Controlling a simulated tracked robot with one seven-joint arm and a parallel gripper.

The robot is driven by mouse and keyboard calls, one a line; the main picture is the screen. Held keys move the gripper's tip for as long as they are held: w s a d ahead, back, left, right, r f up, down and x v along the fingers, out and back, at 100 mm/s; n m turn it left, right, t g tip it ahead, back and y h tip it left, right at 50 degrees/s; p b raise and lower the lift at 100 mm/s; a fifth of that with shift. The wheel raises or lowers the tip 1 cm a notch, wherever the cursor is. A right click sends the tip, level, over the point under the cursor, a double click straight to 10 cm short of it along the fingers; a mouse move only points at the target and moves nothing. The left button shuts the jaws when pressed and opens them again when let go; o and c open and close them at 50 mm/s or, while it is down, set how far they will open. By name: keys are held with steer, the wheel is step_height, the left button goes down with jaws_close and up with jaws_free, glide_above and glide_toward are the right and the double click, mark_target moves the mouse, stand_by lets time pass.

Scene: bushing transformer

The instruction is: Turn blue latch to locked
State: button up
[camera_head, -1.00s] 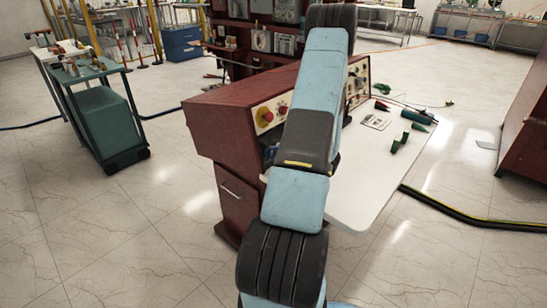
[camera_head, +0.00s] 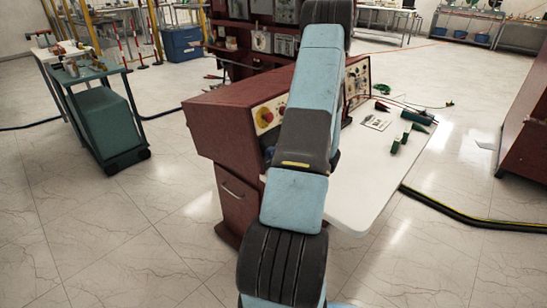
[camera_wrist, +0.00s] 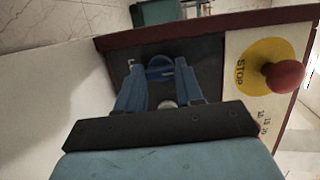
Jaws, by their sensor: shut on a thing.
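The blue latch (camera_wrist: 159,73) shows in the wrist view on a dark panel of the maroon console. My gripper (camera_wrist: 158,66) has its two blue fingers on either side of the latch and is shut on it. The latch stands across the gap between the fingertips; its locked or unlocked markings cannot be read. In the head view my own arm hides the latch and most of the gripper.
A red button on a yellow STOP plate (camera_wrist: 254,66) sits just right of the gripper in the wrist view. The maroon console (camera_head: 225,135) has a white tabletop (camera_head: 375,180) with small tools. A green cart (camera_head: 105,120) stands left, with clear floor between.

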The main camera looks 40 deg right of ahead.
steer(key=o, duration=1)
steer(key=shift+f, duration=0.15)
steer(key=shift+o, duration=0.2)
steer(key=v, duration=1.3)
steer(key=shift+s, duration=0.4)
steer(key=shift+w, duration=0.1)
